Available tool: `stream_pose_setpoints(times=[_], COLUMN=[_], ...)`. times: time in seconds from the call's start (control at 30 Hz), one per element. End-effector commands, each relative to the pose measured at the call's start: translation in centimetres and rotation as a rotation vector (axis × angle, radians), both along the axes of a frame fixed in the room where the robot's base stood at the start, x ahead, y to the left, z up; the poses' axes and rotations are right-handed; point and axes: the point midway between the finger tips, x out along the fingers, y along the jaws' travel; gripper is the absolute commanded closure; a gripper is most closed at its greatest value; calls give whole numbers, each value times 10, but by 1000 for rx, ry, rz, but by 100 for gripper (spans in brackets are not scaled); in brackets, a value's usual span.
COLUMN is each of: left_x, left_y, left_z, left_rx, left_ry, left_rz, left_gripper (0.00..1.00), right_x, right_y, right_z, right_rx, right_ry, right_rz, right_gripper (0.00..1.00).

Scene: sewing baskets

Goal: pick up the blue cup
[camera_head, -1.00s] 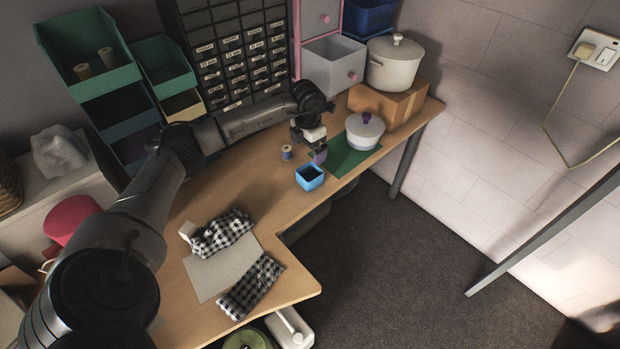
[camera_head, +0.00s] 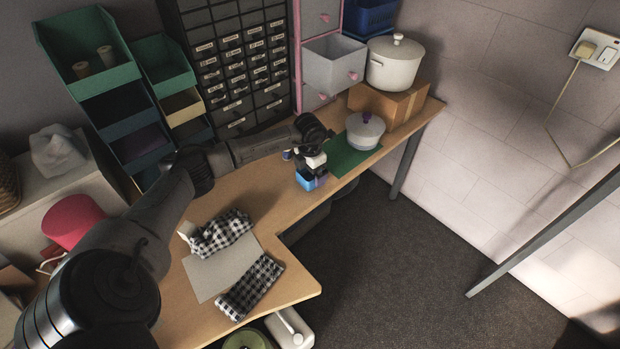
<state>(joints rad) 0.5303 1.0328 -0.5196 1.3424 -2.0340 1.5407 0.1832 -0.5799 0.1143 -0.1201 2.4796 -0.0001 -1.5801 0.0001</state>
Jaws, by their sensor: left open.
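A small open-topped square blue container (camera_head: 305,184), the only cup-like blue thing on the worktop, stands near the table's front edge. My left gripper (camera_head: 312,171) is open and points down right over it, covering most of its top. A small purple patch shows at the container's right side, and I cannot tell what it belongs to. Whether the fingers touch the container is hidden. My right gripper is not in view.
A thread spool (camera_head: 287,155) stands just left of my gripper. A lidded white pot (camera_head: 364,132) sits on a green mat (camera_head: 346,163) to the right. Checked cloth (camera_head: 222,232) lies at the front left. Drawer units stand behind.

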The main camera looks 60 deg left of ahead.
Motion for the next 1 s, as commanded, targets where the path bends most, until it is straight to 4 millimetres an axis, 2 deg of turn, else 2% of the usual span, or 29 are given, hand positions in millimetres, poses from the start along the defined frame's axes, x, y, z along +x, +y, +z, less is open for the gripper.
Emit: stream_pose_setpoints(times=[0.1,0.3,0.8,1.0], left_x=[0,0,0,0], left_y=[0,0,0,0], left_z=[-10,-10,-10,-9], left_rx=[0,0,0,0], left_ry=[1,0,-1,-1], left_rz=[1,1,1,1], left_gripper=[0,0,48,49], right_x=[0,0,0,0], right_y=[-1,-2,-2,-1], right_z=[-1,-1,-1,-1], right_rx=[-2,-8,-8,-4], right_ry=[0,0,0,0], right_rz=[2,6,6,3], right_gripper=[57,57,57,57])
